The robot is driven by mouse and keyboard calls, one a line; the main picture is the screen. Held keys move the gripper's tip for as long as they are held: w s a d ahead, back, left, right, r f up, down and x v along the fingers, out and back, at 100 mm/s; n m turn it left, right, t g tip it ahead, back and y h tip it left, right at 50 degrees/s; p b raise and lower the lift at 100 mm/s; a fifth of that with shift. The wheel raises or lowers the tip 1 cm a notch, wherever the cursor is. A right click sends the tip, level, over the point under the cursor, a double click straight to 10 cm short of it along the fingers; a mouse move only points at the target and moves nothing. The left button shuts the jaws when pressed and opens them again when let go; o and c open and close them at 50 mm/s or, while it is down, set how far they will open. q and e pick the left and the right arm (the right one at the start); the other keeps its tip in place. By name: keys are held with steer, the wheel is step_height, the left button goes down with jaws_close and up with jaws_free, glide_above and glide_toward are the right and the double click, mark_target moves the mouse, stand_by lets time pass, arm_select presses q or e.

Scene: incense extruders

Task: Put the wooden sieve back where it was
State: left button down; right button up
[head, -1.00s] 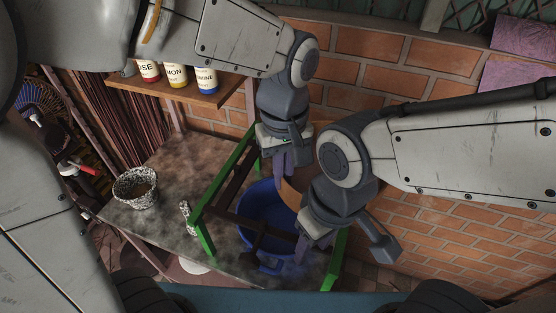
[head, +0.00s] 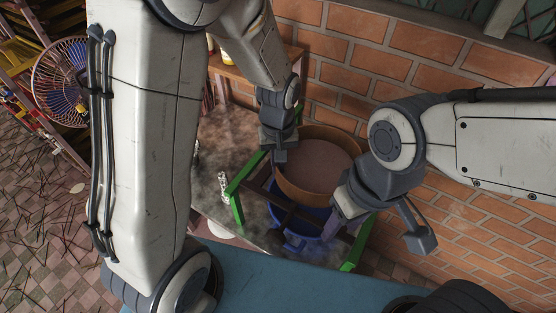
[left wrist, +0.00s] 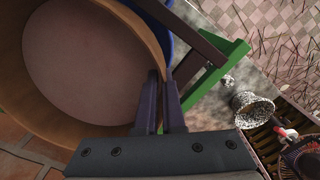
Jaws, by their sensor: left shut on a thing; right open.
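The wooden sieve (head: 312,197) is a round tan hoop with a brownish mesh. It is above the blue tub (head: 297,238) and the green-ended wooden frame (head: 237,209); I cannot tell whether it touches the frame. My left gripper (head: 281,157) is shut on the sieve's left rim. In the left wrist view, the sieve (left wrist: 85,60) fills the upper left, with its rim at my left gripper's fingers (left wrist: 165,103). My right gripper (head: 340,222) is open, close to the sieve's right front side. Its fingertips are partly hidden.
A grey stone table (head: 228,150) stands under the frame. A brick wall (head: 430,65) is close behind and to the right. In the left wrist view, a speckled bowl (left wrist: 252,109) stands beyond the green frame end. A blue fan (head: 62,80) is far left.

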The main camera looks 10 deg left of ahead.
arm_select(q)
steer(key=shift+f, duration=0.1)
steer(key=shift+f, duration=0.1)
steer(key=shift+f, duration=0.15)
steer(key=c, duration=1)
jaws_free()
